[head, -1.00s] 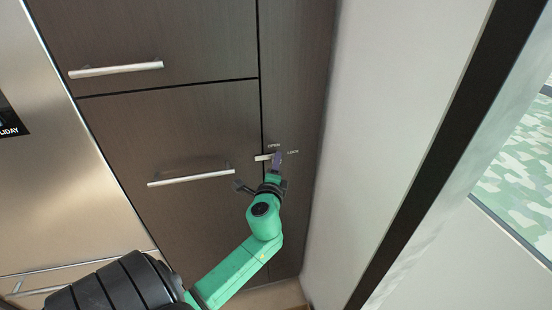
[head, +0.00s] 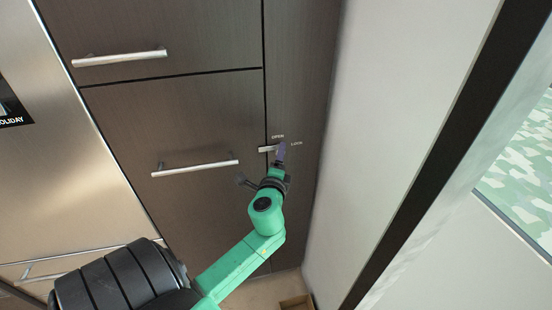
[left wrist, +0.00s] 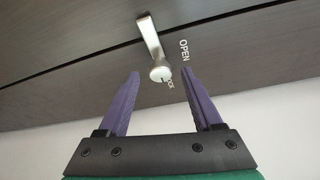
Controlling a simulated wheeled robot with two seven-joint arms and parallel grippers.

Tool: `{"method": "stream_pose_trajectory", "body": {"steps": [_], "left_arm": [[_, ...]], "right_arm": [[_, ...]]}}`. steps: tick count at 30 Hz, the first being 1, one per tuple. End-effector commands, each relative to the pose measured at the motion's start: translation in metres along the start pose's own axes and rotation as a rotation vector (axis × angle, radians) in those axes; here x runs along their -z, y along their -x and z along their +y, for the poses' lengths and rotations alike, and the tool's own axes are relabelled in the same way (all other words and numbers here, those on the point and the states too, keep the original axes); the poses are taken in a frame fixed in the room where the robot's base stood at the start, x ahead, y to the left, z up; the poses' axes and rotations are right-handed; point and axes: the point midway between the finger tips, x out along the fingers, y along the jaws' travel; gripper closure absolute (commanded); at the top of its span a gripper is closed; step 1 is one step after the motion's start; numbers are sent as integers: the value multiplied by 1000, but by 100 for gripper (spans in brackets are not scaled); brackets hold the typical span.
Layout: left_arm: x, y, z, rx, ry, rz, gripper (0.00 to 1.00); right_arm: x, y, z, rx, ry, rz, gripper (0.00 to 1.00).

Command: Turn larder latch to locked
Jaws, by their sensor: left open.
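The larder latch (head: 267,149) is a small silver bar on the dark wood front, lying across the seam beside the tall narrow panel. In the left wrist view the latch (left wrist: 151,40) ends in a round knob between the fingertips. The OPEN label (left wrist: 184,50) is beside it, and the LOCK label (left wrist: 168,83) is partly covered by the knob. My left gripper (left wrist: 160,74) is open, its purple fingers on either side of the knob end, with no clear contact visible. In the head view my left gripper (head: 281,152) hides the latch's right end. My right gripper is out of view.
Bar handles (head: 195,168) stick out from the drawer fronts left of the latch. A pale wall (head: 375,120) stands close on the right of the tall panel. A steel appliance front (head: 50,150) is at the far left.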

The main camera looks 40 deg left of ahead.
Motion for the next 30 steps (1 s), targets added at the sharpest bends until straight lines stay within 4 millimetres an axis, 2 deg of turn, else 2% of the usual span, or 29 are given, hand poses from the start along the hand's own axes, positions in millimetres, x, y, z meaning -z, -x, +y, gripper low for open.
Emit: {"method": "stream_pose_trajectory", "body": {"steps": [9, 12, 15, 19, 30], "left_arm": [[1, 86, 7, -5, 3, 2, 33], [1, 110, 6, -5, 3, 0, 33], [1, 125, 4, -3, 1, 1, 33], [0, 132, 1, -1, 0, -1, 33], [0, 132, 0, -1, 0, -1, 33]], "right_arm": [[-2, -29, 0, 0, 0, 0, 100], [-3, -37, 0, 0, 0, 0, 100], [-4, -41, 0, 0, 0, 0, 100], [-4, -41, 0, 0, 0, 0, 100], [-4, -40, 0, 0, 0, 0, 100]]}}
